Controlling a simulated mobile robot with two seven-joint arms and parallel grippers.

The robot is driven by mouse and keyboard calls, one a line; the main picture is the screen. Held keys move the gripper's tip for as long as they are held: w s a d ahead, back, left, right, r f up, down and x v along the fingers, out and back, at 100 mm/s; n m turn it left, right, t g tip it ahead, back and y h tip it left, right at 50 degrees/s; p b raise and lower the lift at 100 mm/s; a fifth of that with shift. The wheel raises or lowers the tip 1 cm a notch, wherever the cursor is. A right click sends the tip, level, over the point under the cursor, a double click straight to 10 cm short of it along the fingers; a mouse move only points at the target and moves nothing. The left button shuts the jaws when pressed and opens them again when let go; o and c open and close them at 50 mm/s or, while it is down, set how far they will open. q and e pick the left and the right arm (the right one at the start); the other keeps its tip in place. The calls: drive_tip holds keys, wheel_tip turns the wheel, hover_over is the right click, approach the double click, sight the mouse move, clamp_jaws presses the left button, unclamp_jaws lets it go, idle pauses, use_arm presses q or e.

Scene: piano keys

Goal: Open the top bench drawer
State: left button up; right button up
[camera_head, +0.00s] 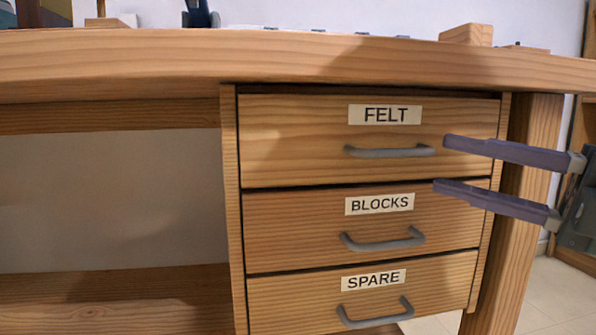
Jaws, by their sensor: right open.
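The top drawer (290,140), labelled FELT, is the uppermost of three wooden drawers under the bench and sits flush in its frame. Its grey bar handle (390,152) is in the middle of its front. My right gripper (439,163) comes in from the right with its two purple fingers spread apart, one above the other. Its fingertips are just to the right of the handle's right end, the upper one about level with the handle and the lower one below it. Nothing is between the fingers. My left gripper is not in view.
Below are the BLOCKS drawer (280,230) and the SPARE drawer (280,300), both with grey handles. The bench top (160,65) overhangs the drawers. A thick wooden leg (520,220) stands at the right. Left of the drawers is open space above a low shelf (120,290).

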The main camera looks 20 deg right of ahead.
sight(405, 154)
drive_tip(key=b+x, duration=0.1)
drive_tip(key=x, duration=0.3)
drive_tip(key=shift+w, duration=0.25)
drive_tip(key=shift+w+a+r, duration=0.1)
drive_tip(key=shift+w+a, duration=0.2)
drive_tip(key=shift+w, duration=0.05)
clamp_jaws()
idle(0.9)
